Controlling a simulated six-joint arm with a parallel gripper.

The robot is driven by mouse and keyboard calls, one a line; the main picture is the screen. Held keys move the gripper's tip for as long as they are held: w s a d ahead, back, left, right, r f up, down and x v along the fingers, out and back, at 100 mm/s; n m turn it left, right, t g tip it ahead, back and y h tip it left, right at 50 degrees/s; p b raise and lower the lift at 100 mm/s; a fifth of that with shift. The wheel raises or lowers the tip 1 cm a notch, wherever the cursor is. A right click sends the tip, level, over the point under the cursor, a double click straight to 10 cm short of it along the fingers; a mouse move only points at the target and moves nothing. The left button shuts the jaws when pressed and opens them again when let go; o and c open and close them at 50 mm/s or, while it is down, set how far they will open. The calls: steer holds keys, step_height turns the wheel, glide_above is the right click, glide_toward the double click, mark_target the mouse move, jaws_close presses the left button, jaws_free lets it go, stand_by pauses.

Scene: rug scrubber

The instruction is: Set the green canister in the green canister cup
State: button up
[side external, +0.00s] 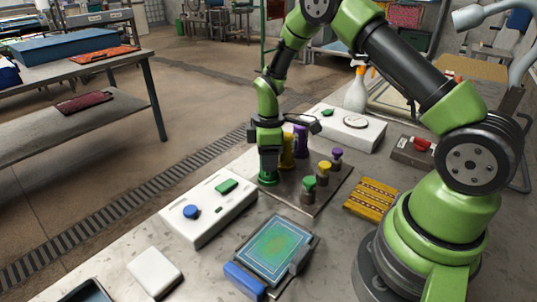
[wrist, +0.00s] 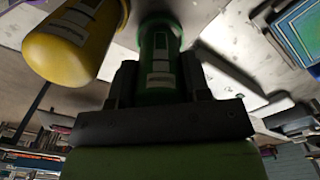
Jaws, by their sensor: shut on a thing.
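My gripper (side external: 268,157) points down at the left corner of the dark plate and is shut on the green canister (side external: 267,179). In the wrist view the green canister (wrist: 159,45), with a pale label, sits between the two dark fingers of my gripper (wrist: 160,78). In the side view only its lower green part shows below the fingers, at or just above the plate. I cannot tell the green canister cup apart from the canister's foot, nor whether the canister is seated in it.
A yellow canister (side external: 287,152) and a purple canister (side external: 301,140) stand close behind my gripper. Posts with green (side external: 309,183), yellow (side external: 323,166) and purple (side external: 337,153) tops stand to the right. A white box with buttons (side external: 208,211) lies in front.

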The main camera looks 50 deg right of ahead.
steer(key=o, duration=0.9)
steer(key=shift+o, duration=0.2)
step_height(320, 180, up, 10)
steer(key=shift+f, duration=0.1)
